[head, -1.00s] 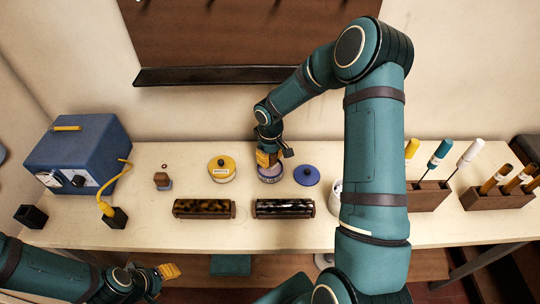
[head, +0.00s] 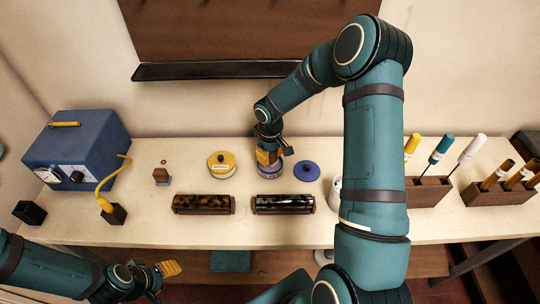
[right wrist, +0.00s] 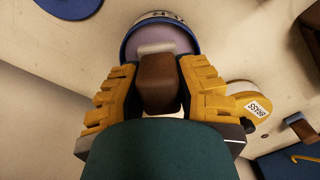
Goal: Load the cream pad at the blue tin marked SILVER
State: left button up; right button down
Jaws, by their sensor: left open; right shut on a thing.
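The open blue tin (head: 270,176) stands on the bench, partly hidden under my right gripper (head: 268,158). In the right wrist view the blue tin (right wrist: 126,48) holds lilac paste (right wrist: 180,40), and only part of its label shows. My right gripper is shut on a brown wooden block (right wrist: 159,82) tipped with the cream pad (right wrist: 156,48). The pad is over the paste, inside the rim's outline; I cannot tell whether it touches. My left gripper (head: 163,273) is open and empty, low at the left, in front of the bench.
A blue lid (head: 307,171) lies right of the tin. A yellow tin (head: 221,167), labelled BRASS, and another small block (head: 161,176) stand left. Two dark rollers (head: 203,204) (head: 283,204) lie in front. Tool racks (head: 428,192) stand right, a blue box (head: 78,150) far left.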

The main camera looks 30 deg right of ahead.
jog(key=shift+f+b, duration=0.55)
dwell(1.7)
jog(key=shift+r, duration=0.15)
jog(key=shift+r+p, duration=2.1)
jog(key=shift+r, duration=1.3)
